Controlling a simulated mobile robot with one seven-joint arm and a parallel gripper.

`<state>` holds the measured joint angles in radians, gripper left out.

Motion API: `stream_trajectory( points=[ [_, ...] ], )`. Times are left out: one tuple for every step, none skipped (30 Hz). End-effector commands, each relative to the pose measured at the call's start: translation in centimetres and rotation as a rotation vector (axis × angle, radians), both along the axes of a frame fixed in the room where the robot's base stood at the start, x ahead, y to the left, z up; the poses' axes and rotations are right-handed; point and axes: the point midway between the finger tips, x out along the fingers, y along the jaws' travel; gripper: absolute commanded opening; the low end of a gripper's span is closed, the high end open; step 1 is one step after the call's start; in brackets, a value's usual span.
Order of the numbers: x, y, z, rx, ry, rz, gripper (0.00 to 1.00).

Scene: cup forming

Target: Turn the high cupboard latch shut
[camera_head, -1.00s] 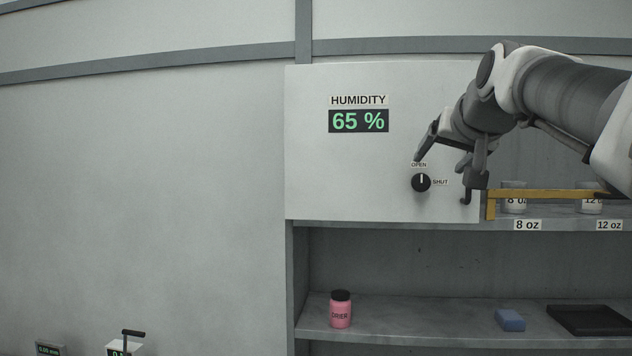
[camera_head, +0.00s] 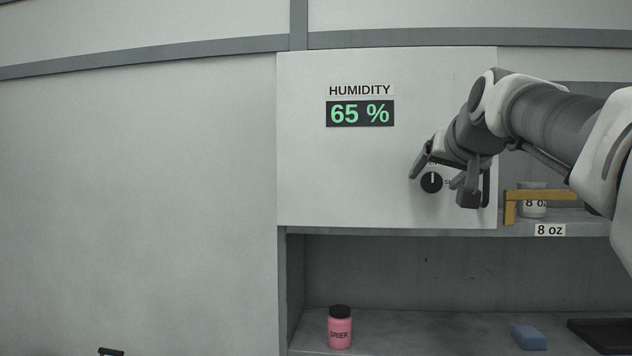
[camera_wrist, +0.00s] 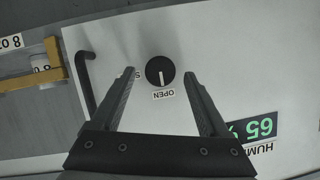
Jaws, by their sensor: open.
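The latch is a round black knob (camera_head: 432,182) with a white pointer line on the white cupboard door (camera_head: 310,175). Its pointer is upright, toward the OPEN label, which my gripper partly hides in the head view. In the wrist view the knob (camera_wrist: 160,71) lies ahead, between the lines of my open fingers, and its pointer is toward the OPEN label (camera_wrist: 164,95). My gripper (camera_head: 440,185) is open and empty in front of the door, with the fingers on either side of the knob in the head view. I cannot tell how far it is from the door.
A dark door handle (camera_wrist: 90,75) stands out beside the knob. A yellow bracket (camera_head: 512,207) and an 8 oz cup (camera_head: 533,202) are to the right. A HUMIDITY display (camera_head: 360,113) reads 65 %. A pink jar (camera_head: 340,328) stands on the lower shelf.

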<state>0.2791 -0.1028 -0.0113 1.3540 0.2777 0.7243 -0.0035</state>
Motion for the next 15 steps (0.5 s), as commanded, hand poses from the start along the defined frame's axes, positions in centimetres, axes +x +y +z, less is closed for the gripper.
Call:
stream_trajectory(
  points=[
    [0.06, -0.04, -0.28, 0.000, 0.000, 0.000, 0.78],
    [0.08, -0.05, -0.34, 0.000, 0.000, 0.000, 0.78],
    [0.10, -0.06, -0.39, 0.000, 0.000, 0.000, 0.78],
    [0.11, -0.08, -0.43, 0.000, 0.000, 0.000, 0.78],
    [0.12, -0.08, -0.45, 0.000, 0.000, 0.000, 0.78],
    [0.13, -0.09, -0.47, 0.000, 0.000, 0.000, 0.78],
    [0.14, -0.09, -0.47, 0.000, 0.000, 0.000, 0.78],
    [0.14, -0.09, -0.47, 0.000, 0.000, 0.000, 0.78],
    [0.14, -0.09, -0.47, 0.000, 0.000, 0.000, 0.78],
    [0.14, -0.09, -0.46, 0.000, 0.000, 0.000, 0.78],
    [0.13, -0.08, -0.46, 0.000, 0.000, 0.000, 0.78],
    [0.13, -0.08, -0.46, 0.000, 0.000, 0.000, 0.78],
    [0.13, -0.08, -0.46, 0.000, 0.000, 0.000, 0.78],
    [0.13, -0.08, -0.46, 0.000, 0.000, 0.000, 0.78],
    [0.13, -0.08, -0.46, 0.001, 0.000, 0.000, 0.71]
  ],
)
